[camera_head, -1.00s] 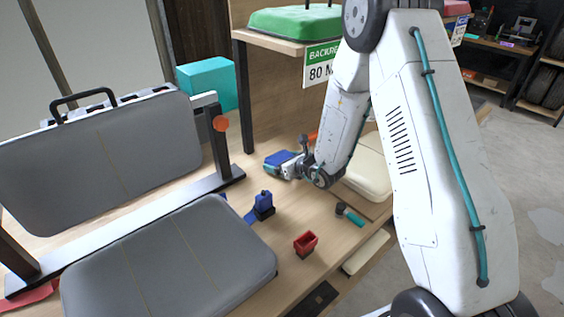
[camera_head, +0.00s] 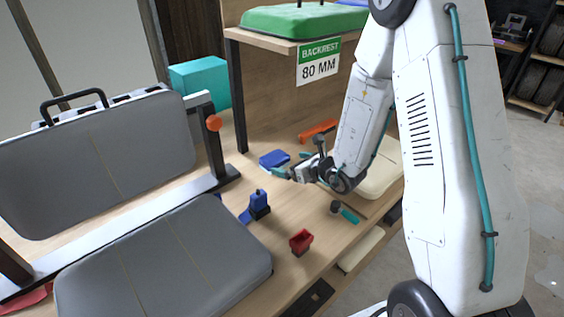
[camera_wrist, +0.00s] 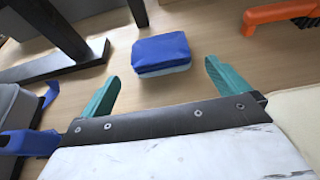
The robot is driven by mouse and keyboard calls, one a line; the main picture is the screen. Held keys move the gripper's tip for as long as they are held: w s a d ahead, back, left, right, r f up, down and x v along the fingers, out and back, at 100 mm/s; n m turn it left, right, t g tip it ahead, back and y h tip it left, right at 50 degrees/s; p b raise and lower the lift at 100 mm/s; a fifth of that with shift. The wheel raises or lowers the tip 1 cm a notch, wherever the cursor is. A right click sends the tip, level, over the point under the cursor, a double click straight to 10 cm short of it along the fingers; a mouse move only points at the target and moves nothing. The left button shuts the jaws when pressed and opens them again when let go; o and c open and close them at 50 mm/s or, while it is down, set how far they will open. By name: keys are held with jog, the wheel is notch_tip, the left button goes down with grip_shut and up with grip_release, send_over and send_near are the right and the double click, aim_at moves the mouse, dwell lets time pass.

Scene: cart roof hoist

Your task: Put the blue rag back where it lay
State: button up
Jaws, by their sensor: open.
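The blue rag (camera_head: 273,158), a folded blue pad with a paler lower layer, lies flat on the wooden bench top beside the shelf unit. In the wrist view the rag (camera_wrist: 160,52) lies just ahead of the teal fingertips, with bare wood showing on both sides of it. My gripper (camera_head: 284,172) is low over the bench on the near side of the rag. The wrist view shows my gripper (camera_wrist: 161,74) open and empty, its fingers apart from the rag.
An orange-handled brush (camera_wrist: 275,12) lies right of the rag. A black metal frame (camera_head: 215,183) and grey cushions (camera_head: 165,262) fill the left. A cream pad (camera_head: 382,170) lies right.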

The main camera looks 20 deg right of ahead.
jog(key=v, duration=0.3)
jog(key=shift+s+r, duration=0.15)
jog(key=shift+s, duration=0.05)
jog(key=s+a+r+n+g+y, duration=0.35)
jog(key=a+r+n, duration=0.25)
jog(key=r, duration=0.2)
jog(key=s+a+r+n+g+y, duration=0.2)
jog(key=s+a+r+n+y, duration=0.25)
jog(key=a+r+n, duration=0.2)
jog(key=s+a+r+n+g+h, duration=0.2)
jog(key=s+r+n+g, duration=0.2)
jog(key=s+n, duration=0.4)
jog(key=s+d+r+n+g+h, duration=0.25)
jog(key=s+n+h, duration=0.35)
jog(key=s, duration=0.6)
jog(key=s+d+r+n+h, duration=0.1)
jog(key=s+d+n+h, duration=0.4)
jog(key=d, duration=0.5)
jog(key=shift+s+d+r+t, duration=0.25)
jog(key=shift+d+r+t, duration=0.05)
jog(key=shift+d+t, duration=0.1)
